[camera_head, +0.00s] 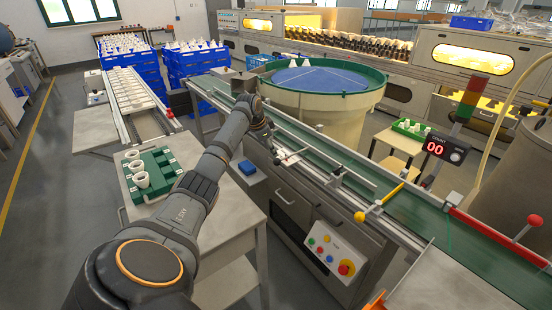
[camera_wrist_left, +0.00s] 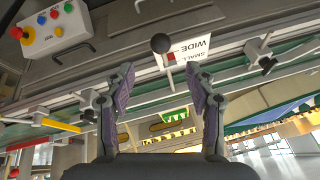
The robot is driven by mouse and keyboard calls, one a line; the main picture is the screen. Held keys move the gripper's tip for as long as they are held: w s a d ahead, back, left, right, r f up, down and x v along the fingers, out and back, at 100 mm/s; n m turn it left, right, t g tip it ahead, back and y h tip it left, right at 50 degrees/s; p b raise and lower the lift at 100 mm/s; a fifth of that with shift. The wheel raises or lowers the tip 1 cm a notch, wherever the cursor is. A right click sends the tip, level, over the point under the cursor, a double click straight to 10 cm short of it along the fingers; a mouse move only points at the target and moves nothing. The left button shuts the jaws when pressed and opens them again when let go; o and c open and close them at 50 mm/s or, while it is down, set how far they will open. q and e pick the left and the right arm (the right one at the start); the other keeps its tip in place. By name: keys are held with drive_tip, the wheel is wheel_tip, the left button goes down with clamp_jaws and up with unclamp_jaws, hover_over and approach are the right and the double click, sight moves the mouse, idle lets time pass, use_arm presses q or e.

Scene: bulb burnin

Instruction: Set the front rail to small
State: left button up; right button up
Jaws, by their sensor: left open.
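A black ball knob (camera_wrist_left: 161,43) on a short lever stands at a white plate (camera_wrist_left: 192,50) with the words SMALL and WIDE, upside down in the left wrist view. A red mark (camera_wrist_left: 171,57) shows beside the lever; I cannot tell which setting it is at. My left gripper (camera_wrist_left: 160,78) is open and empty, its two fingers spread either side of the lever in the picture, apart from the knob. In the head view my left gripper (camera_head: 263,127) is over the conveyor's front edge. The white plate (camera_head: 290,158) shows just beyond it. My right gripper is out of view.
The green conveyor belt (camera_head: 420,210) runs from upper left to lower right. A panel with coloured buttons (camera_head: 332,252) is on the cabinet front. A green tray (camera_head: 168,160) with white cups is at left.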

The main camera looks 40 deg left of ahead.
sight(276, 160)
use_arm(q)
drive_tip(key=x, duration=0.5)
drive_tip(key=b+x, duration=0.1)
drive_tip(key=x, duration=0.2)
drive_tip(key=shift+w+f, duration=0.15)
drive_tip(key=shift+f, duration=0.2)
drive_tip(key=shift+w+f+b, duration=0.1)
drive_tip(key=shift+f+b, duration=0.15)
drive_tip(key=shift+b, duration=0.05)
drive_tip(key=shift+w+a+f, duration=0.1)
drive_tip(key=shift+f, duration=0.05)
drive_tip(key=c, duration=0.5)
clamp_jaws()
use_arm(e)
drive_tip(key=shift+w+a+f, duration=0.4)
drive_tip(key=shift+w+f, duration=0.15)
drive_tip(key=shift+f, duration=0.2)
